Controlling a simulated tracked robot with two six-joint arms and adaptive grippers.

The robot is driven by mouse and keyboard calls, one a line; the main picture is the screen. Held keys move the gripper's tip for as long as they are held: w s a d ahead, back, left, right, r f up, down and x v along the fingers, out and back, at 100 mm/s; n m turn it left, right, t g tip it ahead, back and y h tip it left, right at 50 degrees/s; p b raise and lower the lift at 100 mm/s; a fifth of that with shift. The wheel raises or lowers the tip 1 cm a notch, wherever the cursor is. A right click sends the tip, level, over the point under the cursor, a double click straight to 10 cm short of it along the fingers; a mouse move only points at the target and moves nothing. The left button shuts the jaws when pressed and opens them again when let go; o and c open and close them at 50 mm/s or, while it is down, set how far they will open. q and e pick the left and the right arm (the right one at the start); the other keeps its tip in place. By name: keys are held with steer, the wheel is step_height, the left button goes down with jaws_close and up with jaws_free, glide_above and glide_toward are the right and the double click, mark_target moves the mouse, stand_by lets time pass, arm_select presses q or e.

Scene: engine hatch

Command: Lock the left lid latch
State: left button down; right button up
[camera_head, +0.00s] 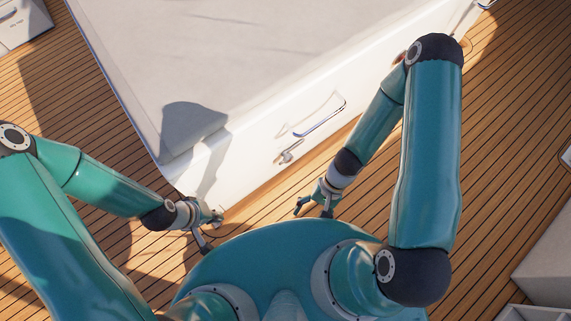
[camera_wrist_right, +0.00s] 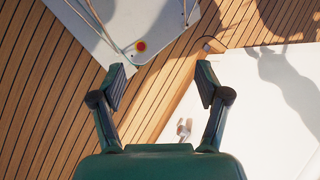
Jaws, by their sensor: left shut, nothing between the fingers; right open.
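A small metal latch (camera_head: 288,154) sits on the front side of the white hatch (camera_head: 235,160), left of and below a long silver handle (camera_head: 322,118). It also shows in the right wrist view (camera_wrist_right: 183,129), beside the right finger. I cannot tell its lock state. My left gripper (camera_head: 213,231) is shut and empty, in front of the hatch's near left corner, apart from the latch. My right gripper (camera_head: 312,209) is open and empty, in front of the hatch and nearer to me than the latch. Its open fingers show in the right wrist view (camera_wrist_right: 162,82).
Wooden plank deck (camera_head: 520,100) surrounds the hatch. A grey-white block (camera_head: 545,255) stands at the lower right, and a white box (camera_head: 22,25) at the top left. The right wrist view shows a pale panel with a red button (camera_wrist_right: 140,46). My base fills the bottom middle.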

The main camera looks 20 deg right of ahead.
step_height(320, 180, down, 10)
steer(key=s+a+m+g+y+b, duration=0.2)
steer(key=s+a+m+y+b, duration=0.15)
steer(key=b, duration=0.35)
steer(key=m+t+h+b, duration=0.3)
steer(key=m+t+b, duration=1.9)
steer(key=b, duration=0.2)
glide_toward(290, 160)
arm_select(q)
step_height(290, 160, down, 38)
steer(key=b, duration=0.4)
steer(key=shift+f, duration=0.25)
arm_select(e)
steer(key=x, duration=1.1)
steer(key=shift+a+f, duration=0.1)
